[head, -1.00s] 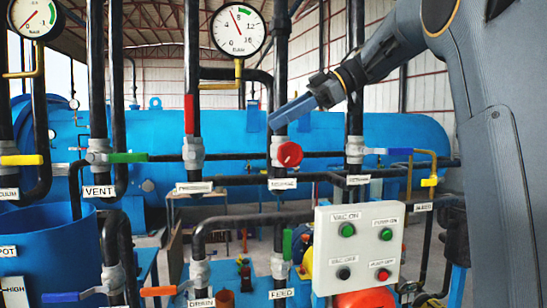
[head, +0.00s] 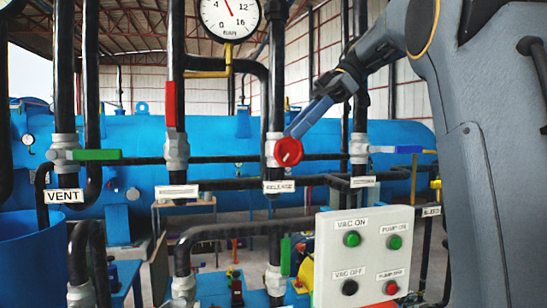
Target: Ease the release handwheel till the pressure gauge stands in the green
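The red release handwheel (head: 288,152) faces me on a grey valve body, above the label RELEASE (head: 279,187). My gripper (head: 292,134) reaches down from the upper right. Its blue fingers end at the handwheel's upper edge; I cannot tell whether they touch it. The fingers overlap from this side, so their opening does not show. The pressure gauge (head: 229,18), marked BAR, is cut off by the top edge. Its red needle leans up and left, right of the 4. The top of its dial and any green band there are out of view.
A green lever (head: 97,154) is on the VENT pipe, a red lever (head: 171,104) stands upright on the pipe left of the handwheel, and a blue lever (head: 409,149) is to the right. A push-button box (head: 372,225) stands in front, below. Black pipes flank the handwheel.

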